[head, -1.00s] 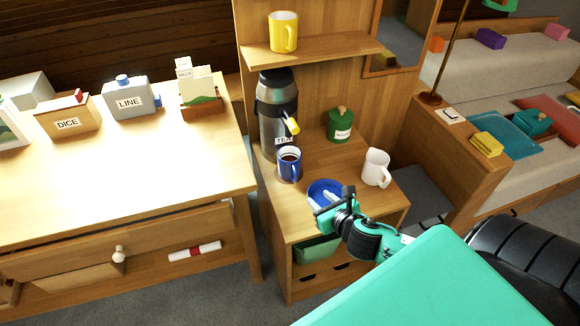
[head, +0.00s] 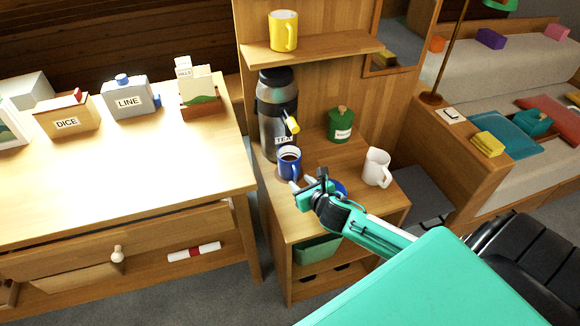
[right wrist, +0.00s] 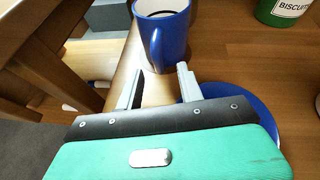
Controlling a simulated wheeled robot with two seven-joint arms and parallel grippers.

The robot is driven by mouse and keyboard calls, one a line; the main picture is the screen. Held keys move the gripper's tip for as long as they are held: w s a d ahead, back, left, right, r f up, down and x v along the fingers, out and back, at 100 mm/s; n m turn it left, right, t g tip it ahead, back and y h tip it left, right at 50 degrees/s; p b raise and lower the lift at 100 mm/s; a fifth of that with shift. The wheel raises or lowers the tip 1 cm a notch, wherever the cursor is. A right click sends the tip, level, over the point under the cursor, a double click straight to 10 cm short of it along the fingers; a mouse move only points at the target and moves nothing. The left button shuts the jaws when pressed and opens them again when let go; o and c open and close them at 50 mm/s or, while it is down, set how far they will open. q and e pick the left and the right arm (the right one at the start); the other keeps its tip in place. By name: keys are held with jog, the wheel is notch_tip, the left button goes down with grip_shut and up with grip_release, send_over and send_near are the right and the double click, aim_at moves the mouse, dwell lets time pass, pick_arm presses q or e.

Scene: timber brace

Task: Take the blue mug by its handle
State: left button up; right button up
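The blue mug (head: 289,164) stands upright on the small wooden cabinet, in front of the steel flask, with dark liquid inside. In the right wrist view the mug (right wrist: 174,32) is at the top middle, its handle (right wrist: 157,50) facing my gripper. My right gripper (head: 300,186) is just in front of the mug in the head view. In the right wrist view its two fingers (right wrist: 160,88) are apart, with nothing between them, and the handle lies just beyond their tips. My left gripper is not in view.
A blue dish (right wrist: 240,105) lies under and beside my right gripper. A white mug (head: 376,167) stands to the right, a green biscuit jar (head: 340,124) behind, and the flask (head: 276,105) close behind the blue mug. A yellow mug (head: 283,31) sits on the shelf above.

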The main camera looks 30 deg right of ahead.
aim_at(291, 168)
jog(key=shift+x, duration=1.35)
jog(key=shift+c, duration=0.5)
grip_shut()
jog(key=shift+r, duration=0.2)
